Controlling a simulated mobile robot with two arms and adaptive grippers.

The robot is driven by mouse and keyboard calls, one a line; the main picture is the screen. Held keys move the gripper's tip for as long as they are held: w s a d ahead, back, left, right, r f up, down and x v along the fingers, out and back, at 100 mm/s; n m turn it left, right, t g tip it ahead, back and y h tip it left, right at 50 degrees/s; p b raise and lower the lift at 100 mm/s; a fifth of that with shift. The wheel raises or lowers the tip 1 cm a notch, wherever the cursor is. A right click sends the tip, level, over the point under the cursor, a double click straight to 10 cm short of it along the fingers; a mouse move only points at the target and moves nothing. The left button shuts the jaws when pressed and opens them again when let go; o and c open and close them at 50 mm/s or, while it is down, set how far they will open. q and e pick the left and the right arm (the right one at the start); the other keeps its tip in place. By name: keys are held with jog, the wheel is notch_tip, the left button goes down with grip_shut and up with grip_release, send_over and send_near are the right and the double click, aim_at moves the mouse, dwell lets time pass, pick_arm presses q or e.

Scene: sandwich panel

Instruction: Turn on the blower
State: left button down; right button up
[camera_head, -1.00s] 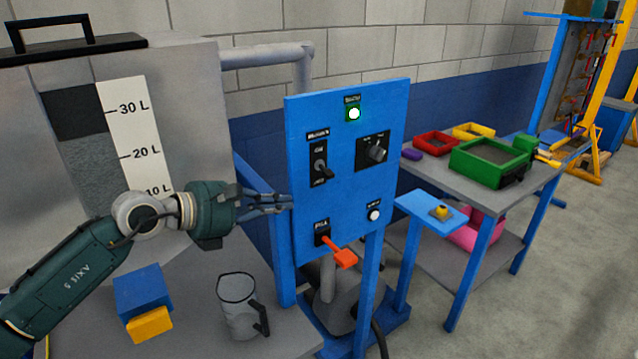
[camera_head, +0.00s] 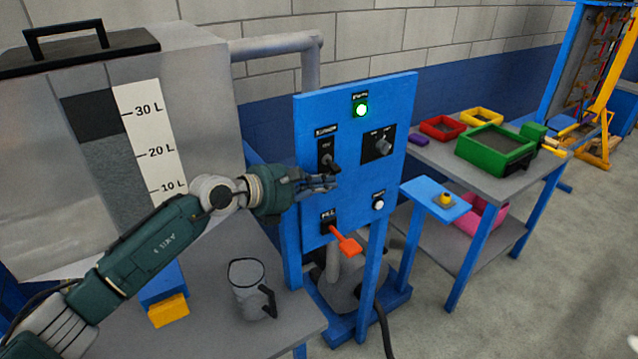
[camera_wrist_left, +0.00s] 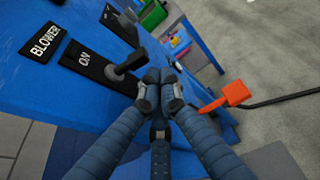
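The blue panel (camera_head: 352,100) carries the blower switch (camera_head: 327,152), a black plate with a dark toggle lever. In the left wrist view, the "BLOWER" label (camera_wrist_left: 45,40) and the "ON" end of the plate (camera_wrist_left: 84,60) show, with the black lever (camera_wrist_left: 130,64) sticking out. My left gripper (camera_head: 332,181) is in front of the panel, just below the lever. In the left wrist view its fingertips (camera_wrist_left: 158,84) are together and empty, close beside the lever; I cannot tell whether they touch it. The gripper hides the plate's lower end. My right gripper is not in view.
The panel also holds a lit green lamp (camera_head: 361,110), a rotary knob (camera_head: 379,145), a white button (camera_head: 378,204) and an orange fill lever (camera_head: 347,243). A jug (camera_head: 247,288) stands on the grey table. A bench with trays (camera_head: 494,147) is at right.

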pick_arm(q)
jog(key=shift+s+r, duration=0.15)
jog(key=shift+r, duration=0.2)
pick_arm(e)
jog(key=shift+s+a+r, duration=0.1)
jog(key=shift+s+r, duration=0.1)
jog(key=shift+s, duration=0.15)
pick_arm(q)
jog(key=shift+f, duration=0.1)
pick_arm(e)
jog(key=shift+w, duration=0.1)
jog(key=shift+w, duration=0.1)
